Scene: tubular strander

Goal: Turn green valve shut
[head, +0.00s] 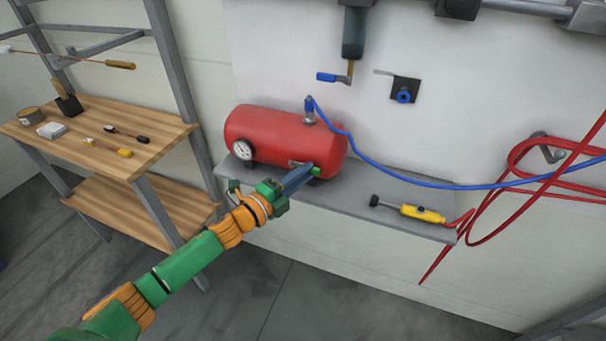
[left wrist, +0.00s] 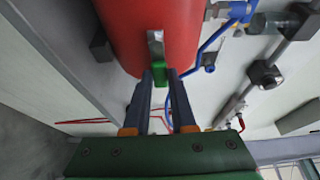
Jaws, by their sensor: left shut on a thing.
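The green valve (head: 316,169) is a small green handle at the lower right front of the red tank (head: 280,135). In the left wrist view the valve (left wrist: 160,72) sits below a grey metal fitting on the tank (left wrist: 150,25). My left gripper (head: 306,172) reaches in from the left, and its fingers are shut on the valve. In the left wrist view the left gripper (left wrist: 160,80) has its fingertips on either side of the valve. The fingers hide part of the valve in the head view. My right gripper is not in view.
The tank stands on a grey wall shelf (head: 385,205) with a yellow tool (head: 422,214). A blue hose (head: 390,172) runs from the tank's top to the right. Red hose (head: 500,185) hangs at right. A wooden workbench (head: 165,130) stands at left.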

